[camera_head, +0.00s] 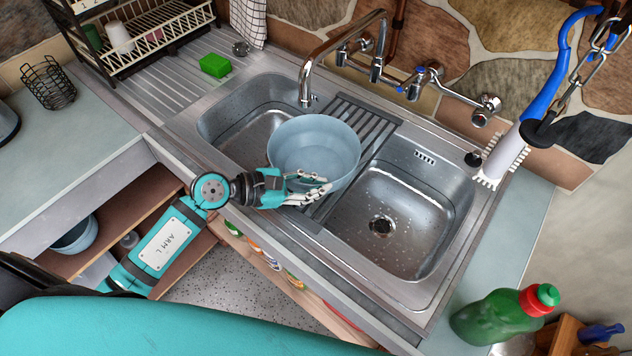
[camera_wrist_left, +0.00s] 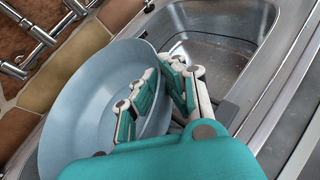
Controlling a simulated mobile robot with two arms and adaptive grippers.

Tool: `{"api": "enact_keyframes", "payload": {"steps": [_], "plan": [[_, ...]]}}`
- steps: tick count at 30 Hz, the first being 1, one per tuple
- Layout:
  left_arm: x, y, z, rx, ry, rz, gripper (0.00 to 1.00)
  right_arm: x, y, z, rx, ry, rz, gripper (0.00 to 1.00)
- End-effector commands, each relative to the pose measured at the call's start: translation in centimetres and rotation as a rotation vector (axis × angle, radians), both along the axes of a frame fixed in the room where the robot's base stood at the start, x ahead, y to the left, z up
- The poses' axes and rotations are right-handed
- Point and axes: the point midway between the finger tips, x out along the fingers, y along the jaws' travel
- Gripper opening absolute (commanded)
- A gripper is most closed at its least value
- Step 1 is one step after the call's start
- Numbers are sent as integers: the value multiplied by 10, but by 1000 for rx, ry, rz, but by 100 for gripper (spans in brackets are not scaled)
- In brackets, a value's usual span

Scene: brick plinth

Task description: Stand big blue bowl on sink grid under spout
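The big blue bowl (camera_head: 312,150) is upright over the sink grid (camera_head: 372,124), between the two basins. It hides part of the grid, and I cannot tell whether its base touches the bars. The spout (camera_head: 305,92) of the tap ends above the bowl's far-left rim. My left gripper (camera_head: 318,187) is at the bowl's near rim. In the left wrist view the bowl (camera_wrist_left: 84,100) fills the left half, with one finger inside its wall and one outside; the gripper (camera_wrist_left: 160,88) appears shut on the wall. My right gripper is not in view.
The right basin (camera_head: 415,195) is empty and wet. A green sponge (camera_head: 214,65) lies on the drainboard near the dish rack (camera_head: 150,35). A blue-handled brush (camera_head: 540,105) hangs at right.

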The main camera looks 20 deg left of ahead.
Motion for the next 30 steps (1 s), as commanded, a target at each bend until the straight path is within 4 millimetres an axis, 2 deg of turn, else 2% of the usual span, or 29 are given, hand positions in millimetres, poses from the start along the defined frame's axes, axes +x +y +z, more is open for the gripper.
{"api": "enact_keyframes", "payload": {"steps": [6, 12, 13, 23, 30], "plan": [[0, 0, -3, 1, -1, 1, 0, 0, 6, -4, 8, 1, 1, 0], [0, 0, -2, 0, 0, 0, 28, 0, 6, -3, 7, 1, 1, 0], [0, 0, -2, -1, 1, 0, 29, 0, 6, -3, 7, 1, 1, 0], [-1, 2, 1, 1, 0, 1, 29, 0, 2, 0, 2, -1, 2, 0], [-24, 35, 9, 6, 2, 2, 29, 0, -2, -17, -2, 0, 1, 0]]}}
